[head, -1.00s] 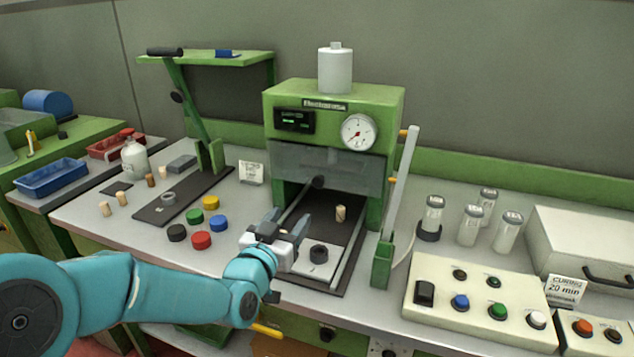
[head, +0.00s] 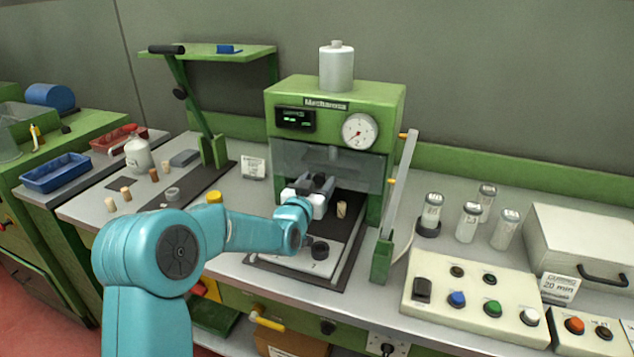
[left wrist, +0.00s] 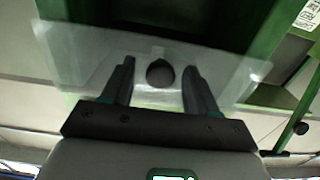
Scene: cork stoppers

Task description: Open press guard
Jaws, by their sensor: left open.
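The green press (head: 390,104) stands at the middle back of the bench. Its guard (head: 360,168) is a clear panel across the front, below the gauge, and hangs over the upper part of the press opening. In the left wrist view the guard (left wrist: 75,60) spans the picture, with its round black knob (left wrist: 160,73) between my fingers. My left gripper (head: 318,181) is at the guard's lower edge, open, with a finger on each side of the knob. I cannot tell whether the fingers touch it. My right gripper is not in view.
A cork (head: 341,209) stands on the press's dark base, right of my gripper. A tall green and grey post (head: 402,180) rises at the press's right, beside a button panel (head: 470,297). Glass jars (head: 468,222) stand behind the panel. A lever stand (head: 213,150) is at left.

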